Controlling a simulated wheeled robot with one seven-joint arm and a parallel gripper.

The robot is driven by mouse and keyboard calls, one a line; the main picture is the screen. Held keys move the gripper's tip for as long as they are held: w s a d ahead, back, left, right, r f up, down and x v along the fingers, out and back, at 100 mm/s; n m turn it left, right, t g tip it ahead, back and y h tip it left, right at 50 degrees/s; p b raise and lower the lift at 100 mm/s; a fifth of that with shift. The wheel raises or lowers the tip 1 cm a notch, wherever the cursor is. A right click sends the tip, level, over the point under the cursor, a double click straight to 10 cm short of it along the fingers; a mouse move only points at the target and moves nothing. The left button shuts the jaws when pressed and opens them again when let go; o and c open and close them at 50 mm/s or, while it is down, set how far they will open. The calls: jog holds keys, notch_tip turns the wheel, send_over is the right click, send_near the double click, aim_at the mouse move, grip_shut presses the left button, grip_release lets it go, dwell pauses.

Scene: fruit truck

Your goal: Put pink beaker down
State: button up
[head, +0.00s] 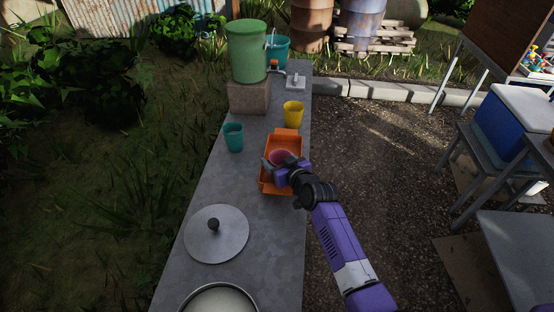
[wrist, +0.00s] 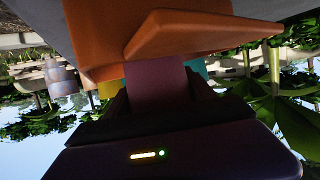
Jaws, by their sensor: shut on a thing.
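The pink beaker (head: 281,157) is at the orange tray (head: 267,187), with its rim showing in the head view. My gripper (head: 282,168) is shut on it, and the hand covers part of its side. In the wrist view the beaker (wrist: 158,84) is a dark pink shape between the fingers, close to the orange tray (wrist: 185,32). I cannot tell whether its base touches the tray floor.
A teal beaker (head: 233,138) stands left of the tray and a yellow beaker (head: 293,114) behind it. A green container (head: 247,52) stands on a block at the back. A round lid (head: 216,236) lies in front on the grey counter (head: 262,235); bare counter lies between.

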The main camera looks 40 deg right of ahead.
jog(key=shift+f, duration=0.1)
jog(key=o, duration=1.6)
